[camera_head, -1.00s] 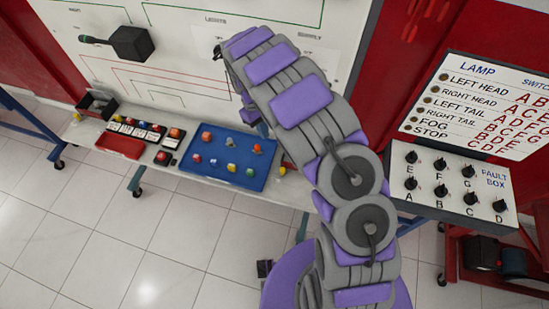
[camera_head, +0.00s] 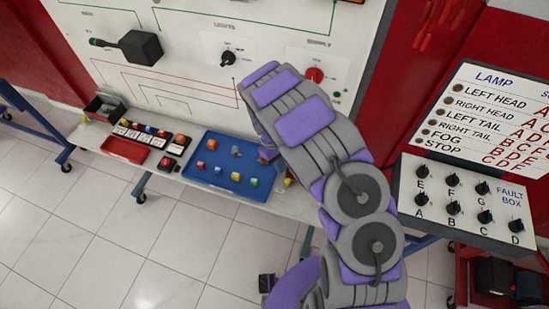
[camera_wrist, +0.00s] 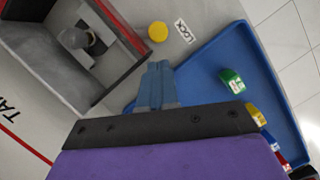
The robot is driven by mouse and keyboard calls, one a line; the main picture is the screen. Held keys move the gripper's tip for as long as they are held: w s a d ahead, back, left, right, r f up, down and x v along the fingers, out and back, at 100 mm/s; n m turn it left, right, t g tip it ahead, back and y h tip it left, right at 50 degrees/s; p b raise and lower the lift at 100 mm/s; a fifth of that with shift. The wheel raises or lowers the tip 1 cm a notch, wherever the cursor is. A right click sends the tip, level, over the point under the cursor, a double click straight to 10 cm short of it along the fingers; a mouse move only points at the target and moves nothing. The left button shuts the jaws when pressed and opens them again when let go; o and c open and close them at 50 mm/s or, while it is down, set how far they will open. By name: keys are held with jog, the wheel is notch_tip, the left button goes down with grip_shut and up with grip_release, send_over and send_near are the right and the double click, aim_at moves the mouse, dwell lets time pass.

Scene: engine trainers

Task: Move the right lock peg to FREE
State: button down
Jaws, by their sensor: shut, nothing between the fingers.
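A yellow round peg (camera_wrist: 158,32) shows at the top of the wrist view beside a white LOCK label (camera_wrist: 184,32). It looks like the right lock peg, seen in the head view as a small yellow spot (camera_head: 289,182) at the bench's right end. A FREE label is not visible. My gripper (camera_wrist: 158,66) has its blue-grey fingers shut and empty. In the picture its fingertips are just below the peg, apart from it. In the head view my arm hides most of the gripper; a purple part shows by the tray's right edge.
A blue tray (camera_head: 207,177) with several coloured blocks lies on the bench; it shows right of my fingers in the wrist view. A grey box with a red rim (camera_wrist: 125,30) holds a ball-topped part at left. A fault box (camera_head: 412,205) stands right of my arm.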

jog(key=shift+s+f, duration=0.25)
jog(key=shift+s, duration=0.5)
jog(key=shift+d, duration=0.45)
jog(key=shift+s+a+r, duration=0.1)
jog(key=shift+s+a, duration=0.1)
jog(key=shift+a, duration=0.05)
jog(key=shift+s+d+n+p, duration=0.25)
jog(key=shift+n+p, duration=0.15)
jog(key=shift+p, duration=0.2)
jog(key=shift+s+n+h+p, duration=0.2)
jog(key=shift+n+h+p, duration=0.1)
jog(key=shift+p, duration=0.2)
